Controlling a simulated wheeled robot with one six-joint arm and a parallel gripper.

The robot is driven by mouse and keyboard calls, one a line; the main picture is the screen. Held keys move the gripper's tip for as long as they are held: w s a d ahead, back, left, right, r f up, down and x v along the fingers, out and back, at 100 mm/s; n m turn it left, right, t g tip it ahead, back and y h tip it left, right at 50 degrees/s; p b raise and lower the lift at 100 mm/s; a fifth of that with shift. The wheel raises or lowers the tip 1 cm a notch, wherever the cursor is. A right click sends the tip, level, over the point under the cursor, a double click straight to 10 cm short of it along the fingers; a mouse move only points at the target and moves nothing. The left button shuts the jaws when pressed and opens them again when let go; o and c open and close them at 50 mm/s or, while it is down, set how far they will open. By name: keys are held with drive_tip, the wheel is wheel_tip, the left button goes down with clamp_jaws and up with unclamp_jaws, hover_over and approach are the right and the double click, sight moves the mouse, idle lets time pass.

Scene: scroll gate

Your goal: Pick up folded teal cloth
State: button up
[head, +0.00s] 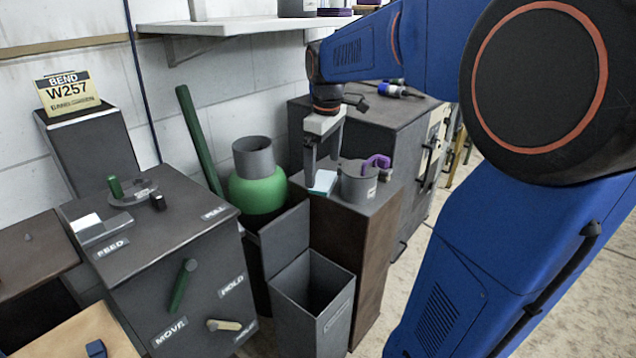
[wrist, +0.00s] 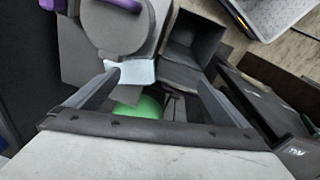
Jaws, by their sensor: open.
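The folded teal cloth (head: 322,181) looks like a small pale blue-white pad with a teal edge. It lies on top of a narrow brown-sided stand (head: 345,250), beside a grey lidded pot. My gripper (head: 322,170) points down at the cloth from above, its fingers spread. In the wrist view the cloth (wrist: 138,72) shows near the left fingertip of my open gripper (wrist: 158,80), and part of that finger overlaps it. Nothing is visible between the fingers as held. Whether a finger touches the cloth I cannot tell.
The grey pot (head: 358,184) with a purple handle (head: 377,161) stands close to the cloth. A green round vessel (head: 258,192) stands left of the stand. An open grey bin (head: 330,318) is in front. A labelled grey machine (head: 170,255) stands at left. A wall shelf (head: 240,26) hangs above.

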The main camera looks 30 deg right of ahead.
drive_tip(key=n+g, duration=0.1)
drive_tip(key=n, duration=0.1)
approach(322, 179)
drive_tip(key=shift+s+d+f, duration=0.1)
drive_tip(key=shift+d+f, duration=0.3)
drive_tip(key=shift+d, duration=0.15)
drive_tip(key=shift+f, duration=0.45)
drive_tip(key=shift+a+f, duration=0.15)
drive_tip(key=shift+f, duration=3.2)
drive_tip(key=c, duration=1)
drive_tip(key=shift+r, duration=0.1)
drive_tip(key=shift+a+r, duration=0.25)
drive_tip(key=shift+r, duration=0.2)
wheel_tip(322, 179, up, 6)
drive_tip(key=shift+r, duration=0.1)
drive_tip(key=s+a, duration=0.2)
drive_tip(key=a, duration=0.4)
drive_tip(key=s+a, duration=0.2)
drive_tip(key=a, duration=0.4)
drive_tip(key=s+a, duration=0.2)
drive_tip(key=a, duration=0.4)
drive_tip(key=shift+s+a, duration=0.15)
drive_tip(key=shift+s, duration=0.15)
